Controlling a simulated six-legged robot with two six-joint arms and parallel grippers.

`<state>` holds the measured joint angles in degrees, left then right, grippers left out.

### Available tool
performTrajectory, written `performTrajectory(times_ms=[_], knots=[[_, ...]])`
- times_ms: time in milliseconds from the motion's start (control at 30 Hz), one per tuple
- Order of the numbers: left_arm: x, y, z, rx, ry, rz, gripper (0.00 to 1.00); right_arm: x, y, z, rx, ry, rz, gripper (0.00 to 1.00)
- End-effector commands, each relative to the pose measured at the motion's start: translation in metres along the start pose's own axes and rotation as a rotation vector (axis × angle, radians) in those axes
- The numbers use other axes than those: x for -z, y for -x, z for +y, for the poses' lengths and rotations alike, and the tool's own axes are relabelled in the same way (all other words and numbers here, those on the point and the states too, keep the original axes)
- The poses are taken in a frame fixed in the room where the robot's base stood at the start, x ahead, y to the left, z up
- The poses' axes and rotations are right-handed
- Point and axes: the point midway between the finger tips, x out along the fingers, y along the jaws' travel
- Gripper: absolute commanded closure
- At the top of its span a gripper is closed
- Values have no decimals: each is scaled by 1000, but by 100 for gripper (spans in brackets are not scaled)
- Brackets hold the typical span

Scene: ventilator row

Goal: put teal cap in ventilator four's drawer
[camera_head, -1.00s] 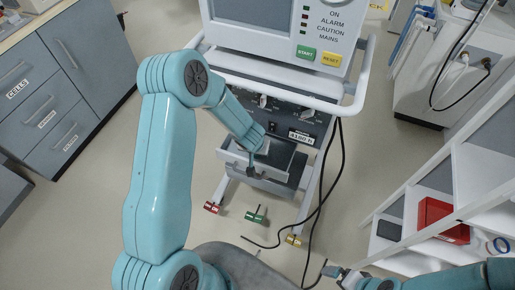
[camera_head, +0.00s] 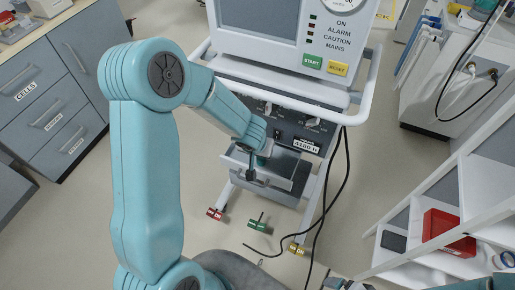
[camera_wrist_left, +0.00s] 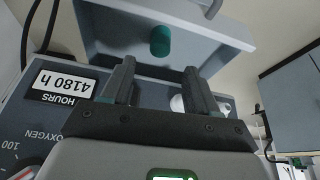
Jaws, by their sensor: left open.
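The teal cap (camera_wrist_left: 160,41) is a small cylinder inside the open grey drawer (camera_wrist_left: 105,38) in the left wrist view. It lies beyond my left fingertips, apart from them. My left gripper (camera_wrist_left: 159,68) is open, with nothing between its fingers. In the head view my left gripper (camera_head: 262,156) is over the pulled-out drawer (camera_head: 285,184) at the front of the ventilator (camera_head: 300,98); the cap is not discernible there. An hours label (camera_wrist_left: 65,84) reads 4180 h. Only a bit of my right gripper (camera_head: 336,284) shows at the bottom edge, its fingers unclear.
A white rail (camera_head: 368,85) surrounds the ventilator. Black cables (camera_head: 338,175) hang at its right. Red (camera_head: 215,214), green (camera_head: 258,225) and yellow (camera_head: 296,249) tagged parts are near the floor. A shelf with a red bin (camera_head: 447,232) stands right, drawer cabinets (camera_head: 55,100) left.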

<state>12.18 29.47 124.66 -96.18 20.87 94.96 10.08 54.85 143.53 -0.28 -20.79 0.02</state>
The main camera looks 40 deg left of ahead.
Motion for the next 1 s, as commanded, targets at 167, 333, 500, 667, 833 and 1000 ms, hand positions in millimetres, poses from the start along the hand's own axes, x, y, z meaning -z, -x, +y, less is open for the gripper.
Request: performTrajectory(times_ms=[167,333,500,667,833,1000], knots=[[1,26,0,-1,0,1,41,0,4,-1,0,0,0,0],[-29,21,16,-53,-26,-89,41,0,4,-2,0,0,0,0],[-130,0,74,-279,-80,-350,41,0,4,-2,0,0,0,0],[-203,-10,112,-430,-70,-445,41,0,4,-2,0,0,0,0],[-244,-23,114,-412,-74,-442,41,0,4,-2,0,0,0,0],[-257,-28,107,-375,-91,-435,41,0,4,-2,0,0,0,0]])
